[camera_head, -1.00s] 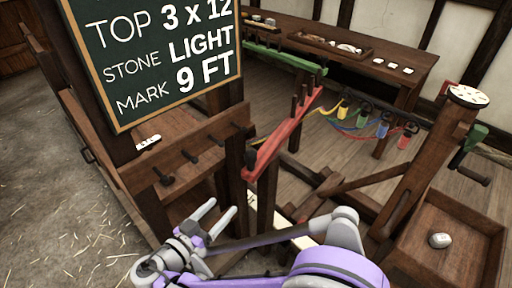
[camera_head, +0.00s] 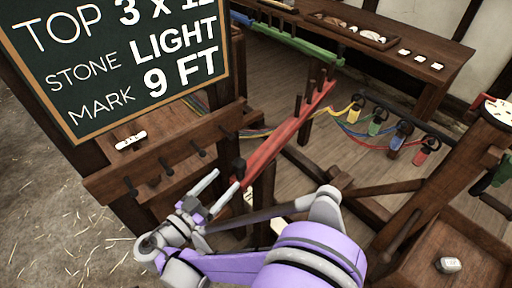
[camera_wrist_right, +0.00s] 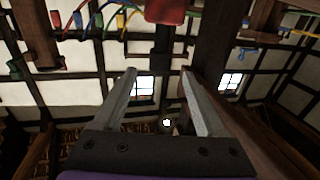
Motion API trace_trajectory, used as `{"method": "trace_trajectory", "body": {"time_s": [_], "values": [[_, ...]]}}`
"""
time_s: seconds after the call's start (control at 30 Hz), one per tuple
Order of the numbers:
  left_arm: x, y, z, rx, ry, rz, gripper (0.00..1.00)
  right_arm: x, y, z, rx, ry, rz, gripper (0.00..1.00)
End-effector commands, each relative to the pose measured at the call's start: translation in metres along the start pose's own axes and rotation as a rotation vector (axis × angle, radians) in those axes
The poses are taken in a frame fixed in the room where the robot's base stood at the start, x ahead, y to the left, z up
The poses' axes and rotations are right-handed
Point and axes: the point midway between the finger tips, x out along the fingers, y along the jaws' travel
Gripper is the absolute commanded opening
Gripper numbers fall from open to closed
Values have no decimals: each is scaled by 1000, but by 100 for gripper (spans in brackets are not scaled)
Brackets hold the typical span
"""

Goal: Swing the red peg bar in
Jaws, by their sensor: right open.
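The red peg bar (camera_head: 287,134) runs from its dark near-end knob away to the upper right, with upright dark pegs at its far end. My right gripper (camera_head: 226,179) is open and empty at the near end of the bar, its fingertips close to the knob. I cannot tell whether they touch. In the right wrist view, my open fingers (camera_wrist_right: 158,72) point toward a red end piece (camera_wrist_right: 165,10) at the top, with nothing between them. My left gripper is not in view.
A green bar (camera_head: 285,38) lies behind the red one. Colored strands run to several hooked colored pieces (camera_head: 377,122). A wooden rail with pegs (camera_head: 165,165) and a chalkboard (camera_head: 120,60) stand at left. A crate with a stone (camera_head: 449,264) is at lower right.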

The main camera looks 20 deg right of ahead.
Motion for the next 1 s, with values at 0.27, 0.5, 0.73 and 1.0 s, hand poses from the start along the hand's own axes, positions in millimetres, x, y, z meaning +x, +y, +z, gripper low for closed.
{"method": "trace_trajectory", "body": {"time_s": [0.27, 0.5, 0.73, 1.0], "values": [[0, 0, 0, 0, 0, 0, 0, 19, 0, 0, 0, 0, 3, 74], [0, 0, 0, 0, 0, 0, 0, 66, 1, 0, 0, 0, 4, 74], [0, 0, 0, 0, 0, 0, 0, 99, 1, 0, -1, 0, 3, 74], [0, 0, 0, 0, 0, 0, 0, 108, 0, 0, 0, 0, 0, 74]]}}
